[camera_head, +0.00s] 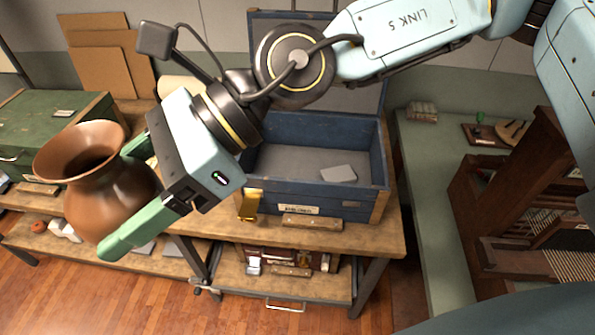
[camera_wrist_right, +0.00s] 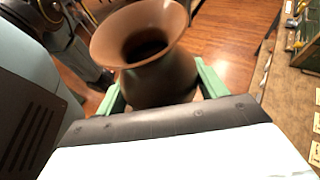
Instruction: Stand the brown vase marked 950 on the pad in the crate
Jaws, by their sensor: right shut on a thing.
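The brown vase (camera_head: 108,190) has a wide flared mouth and a round body. My right gripper (camera_head: 130,200) is shut on it, with green fingers on either side of the body. The vase is held in the air, mouth up and somewhat tilted, in front of the bench at the left. In the right wrist view the vase (camera_wrist_right: 160,75) sits between the fingers. No 950 mark shows on it. The blue crate (camera_head: 310,205) stands open on the bench, right of the vase. A grey pad (camera_head: 290,165) covers its floor. My left gripper is not in view.
A small grey block (camera_head: 338,173) lies in the crate at the right. A green case (camera_head: 50,125) stands at the left, with cardboard sheets (camera_head: 105,65) behind. The wooden bench (camera_head: 375,238) has a lower shelf with small goods. A loom-like wooden frame (camera_head: 520,190) stands at the right.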

